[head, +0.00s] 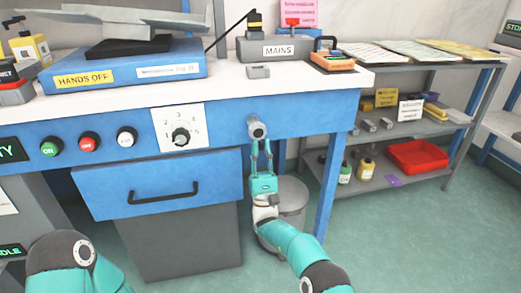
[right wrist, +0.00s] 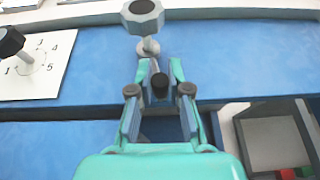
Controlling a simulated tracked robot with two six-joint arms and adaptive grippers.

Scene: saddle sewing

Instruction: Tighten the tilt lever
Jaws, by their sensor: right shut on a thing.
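A grey round knob (head: 257,128) sticks out from the front of the blue bench. In the right wrist view the knob (right wrist: 143,15) is faceted with a dark face, and a small grey stem is below it. My right gripper (head: 262,145) is just below the knob, its fingers pointing up. In the wrist view the gripper (right wrist: 159,72) is shut on a short dark-ended lever (right wrist: 160,87), which I take for the tilt lever. Its grip faces are partly hidden by the fingers. My left arm shows at the lower left, but its gripper is out of view.
A numbered dial (head: 181,137) and several push buttons are on the panel to the left. A drawer (head: 165,185) with a black handle is below them. A grey bin (head: 290,195) stands behind my right arm. A shelf with a red tray (head: 418,156) is at the right.

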